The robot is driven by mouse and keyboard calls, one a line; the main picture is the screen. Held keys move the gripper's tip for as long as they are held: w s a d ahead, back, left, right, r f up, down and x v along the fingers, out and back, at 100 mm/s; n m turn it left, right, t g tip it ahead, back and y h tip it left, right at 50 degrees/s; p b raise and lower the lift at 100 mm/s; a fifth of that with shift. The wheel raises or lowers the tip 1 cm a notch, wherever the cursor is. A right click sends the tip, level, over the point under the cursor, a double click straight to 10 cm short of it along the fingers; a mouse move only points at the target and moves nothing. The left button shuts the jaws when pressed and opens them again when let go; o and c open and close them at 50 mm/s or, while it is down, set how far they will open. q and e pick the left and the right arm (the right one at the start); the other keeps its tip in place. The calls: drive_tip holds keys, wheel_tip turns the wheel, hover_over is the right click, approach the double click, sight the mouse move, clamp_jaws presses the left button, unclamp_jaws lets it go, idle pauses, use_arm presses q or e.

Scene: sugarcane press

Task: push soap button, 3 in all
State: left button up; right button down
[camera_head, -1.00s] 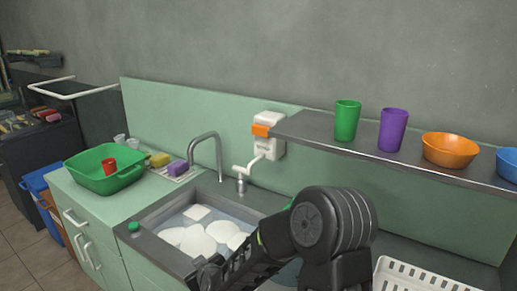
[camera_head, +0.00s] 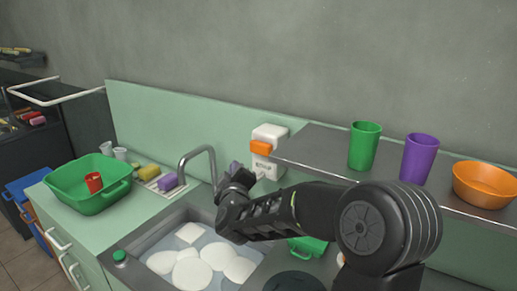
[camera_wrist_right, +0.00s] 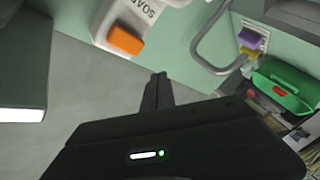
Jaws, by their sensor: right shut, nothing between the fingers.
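The white soap dispenser (camera_head: 270,133) is fixed to the green wall panel behind the sink, with an orange button (camera_head: 261,148) on its front. In the right wrist view the orange button (camera_wrist_right: 125,41) shows at the upper middle, below the letters on the dispenser (camera_wrist_right: 138,14). My right gripper (camera_head: 236,172) is shut and empty, in front of and below the dispenser in the head view. Its fingers (camera_wrist_right: 157,88) show below and right of the button in the wrist view, apart from it. My left gripper is not in view.
The curved faucet (camera_head: 199,160) stands left of my right gripper. The sink (camera_head: 150,238) holds white dishes in water. A shelf (camera_head: 325,152) with a green cup (camera_head: 364,146), a purple cup (camera_head: 419,158) and an orange bowl (camera_head: 485,184) juts out right of the dispenser.

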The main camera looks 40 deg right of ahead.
sight(256, 149)
drive_tip(key=shift+d, duration=0.1)
drive_tip(key=d, duration=0.2)
drive_tip(key=w+d+b, duration=0.1)
drive_tip(key=d, duration=0.1)
drive_tip(key=w+d+b, duration=0.1)
drive_tip(key=d, duration=0.1)
drive_tip(key=shift+d+f, duration=0.1)
drive_tip(key=shift+d, duration=0.25)
drive_tip(key=shift+w+d+b, duration=0.25)
drive_tip(key=shift+d+b, duration=0.05)
drive_tip(key=shift+d, duration=0.5)
idle(1.3)
drive_tip(key=shift+w+d, duration=0.1)
drive_tip(key=shift+d, duration=0.3)
drive_tip(key=shift+w+d, duration=0.25)
drive_tip(key=shift+d, duration=0.5)
idle(0.9)
drive_tip(key=shift+s+a+p, duration=0.2)
drive_tip(key=shift+a, duration=0.4)
drive_tip(key=shift+s+a+p, duration=0.15)
drive_tip(key=shift+a, duration=0.4)
